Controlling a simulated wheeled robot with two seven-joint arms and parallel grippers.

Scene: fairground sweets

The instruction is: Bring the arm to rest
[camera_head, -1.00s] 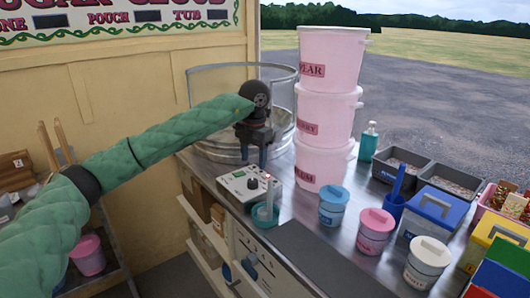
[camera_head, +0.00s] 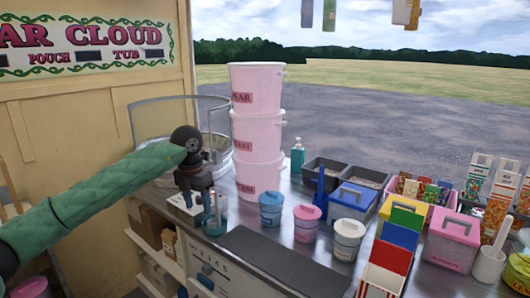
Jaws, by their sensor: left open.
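My left arm reaches in from the left. Its dark left gripper (camera_head: 197,204) points down in front of the metal floss bowl (camera_head: 160,178), with its two blue-tipped fingers apart and nothing seen between them. The fingers overlap the white control box (camera_head: 180,212) in the picture and hide part of it. I cannot tell whether they touch it. My right gripper is not in view.
A stack of pink tubs (camera_head: 257,147) stands right of the gripper. A teal dish (camera_head: 215,229) with an upright stick is close by on its near side. Lidded tubs, bins and boxes crowd the counter's right. A dark mat (camera_head: 275,262) lies clear.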

